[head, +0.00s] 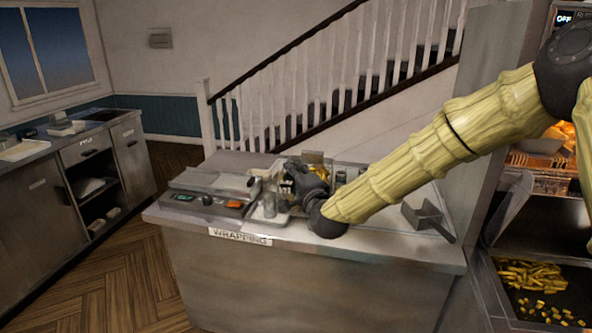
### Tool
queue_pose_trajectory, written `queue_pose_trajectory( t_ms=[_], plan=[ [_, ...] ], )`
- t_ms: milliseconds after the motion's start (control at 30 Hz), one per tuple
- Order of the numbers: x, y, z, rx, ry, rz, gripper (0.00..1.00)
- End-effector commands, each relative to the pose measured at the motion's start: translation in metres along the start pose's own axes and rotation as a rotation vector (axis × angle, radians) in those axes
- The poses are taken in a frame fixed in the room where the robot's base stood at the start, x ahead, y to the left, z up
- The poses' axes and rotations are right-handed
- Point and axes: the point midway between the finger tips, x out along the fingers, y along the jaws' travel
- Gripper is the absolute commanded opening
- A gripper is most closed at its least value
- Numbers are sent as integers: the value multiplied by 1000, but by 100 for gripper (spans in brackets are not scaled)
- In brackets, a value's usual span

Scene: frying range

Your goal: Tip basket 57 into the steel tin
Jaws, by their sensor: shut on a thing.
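My gripper (284,180) is over the wrapping counter (300,282), at the end of my yellow arm. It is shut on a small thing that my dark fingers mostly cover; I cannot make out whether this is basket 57. A small grey cylinder (270,206) stands just below the gripper in the picture; I cannot tell whether it is the steel tin. A golden patch (319,171) shows just behind the gripper, too small to name. No number 57 is readable.
A flat machine (207,201) with a display sits on the counter's left. A grey metal holder (428,218) stands at its right. A tray of fries (540,290) is at lower right. A stair railing rises behind. Wooden floor (110,265) is clear at left.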

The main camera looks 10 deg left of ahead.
Motion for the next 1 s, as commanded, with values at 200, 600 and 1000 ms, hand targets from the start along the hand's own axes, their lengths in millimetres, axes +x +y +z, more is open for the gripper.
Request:
queue_pose_trajectory(
  t_ms=[200,600,1000],
  plan=[
    [-6,-3,-12,77,4,-51,0],
    [-23,-11,-39,285,9,-179,0],
    [-40,-5,-66,491,13,-305,0]
  ],
)
